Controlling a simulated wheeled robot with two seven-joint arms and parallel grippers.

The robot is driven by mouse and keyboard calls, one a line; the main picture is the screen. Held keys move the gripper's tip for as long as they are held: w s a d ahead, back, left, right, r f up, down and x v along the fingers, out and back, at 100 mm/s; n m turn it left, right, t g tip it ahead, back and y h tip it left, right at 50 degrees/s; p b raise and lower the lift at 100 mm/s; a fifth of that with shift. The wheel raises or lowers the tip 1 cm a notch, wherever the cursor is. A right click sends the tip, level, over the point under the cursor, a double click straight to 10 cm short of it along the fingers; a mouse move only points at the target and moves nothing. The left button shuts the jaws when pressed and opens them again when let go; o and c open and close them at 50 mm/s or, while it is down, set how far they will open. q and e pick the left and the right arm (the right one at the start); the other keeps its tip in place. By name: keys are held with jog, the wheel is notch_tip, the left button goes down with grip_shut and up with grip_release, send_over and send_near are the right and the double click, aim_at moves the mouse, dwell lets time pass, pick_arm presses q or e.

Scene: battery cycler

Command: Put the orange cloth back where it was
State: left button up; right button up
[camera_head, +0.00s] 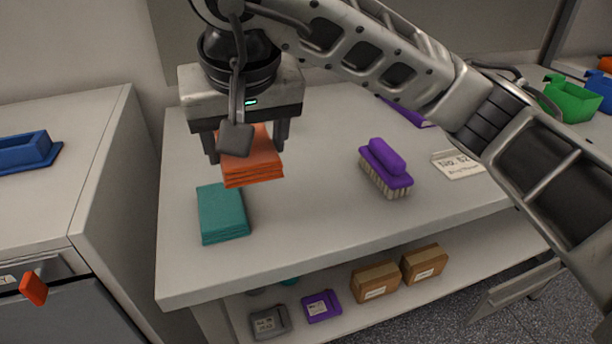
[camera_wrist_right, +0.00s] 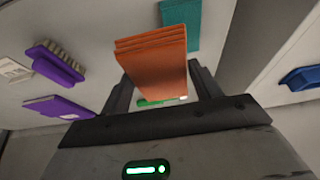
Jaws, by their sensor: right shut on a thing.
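The folded orange cloth (camera_head: 252,168) is between the fingers of my right gripper (camera_head: 248,150), which is shut on it. It is held above the white table, just behind the teal cloth as the head view shows it. In the right wrist view the orange cloth (camera_wrist_right: 152,58) sits between the two dark fingers (camera_wrist_right: 165,90). The folded teal cloth (camera_head: 222,213) lies flat on the table near its left front edge. My left gripper is not in view.
A purple brush (camera_head: 385,167) stands bristles down mid-table, with a label card (camera_head: 458,165) to its right. A purple item (camera_head: 408,112) lies behind, partly hidden by my arm. A green bin (camera_head: 570,100) is far right. Boxes (camera_head: 375,281) sit on the lower shelf.

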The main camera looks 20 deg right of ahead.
jog(key=w+d+f, duration=0.2)
jog(key=d, duration=0.2)
send_over(307, 194)
jog(key=s, duration=0.2)
jog(key=f, duration=0.5)
jog(key=shift+w+a+f, duration=0.15)
jog(key=shift+w+a, duration=0.05)
jog(key=shift+a, duration=0.1)
jog(key=f, duration=0.3)
jog(key=shift+w+d+f+p, duration=0.1)
jog(key=shift+w+d+p, duration=0.05)
jog(key=shift+d+p, duration=0.2)
jog(key=shift+f, duration=0.25)
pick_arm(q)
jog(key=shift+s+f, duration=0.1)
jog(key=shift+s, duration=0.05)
pick_arm(e)
jog(key=shift+f, duration=0.1)
jog(key=shift+f, duration=0.15)
jog(key=o, duration=1)
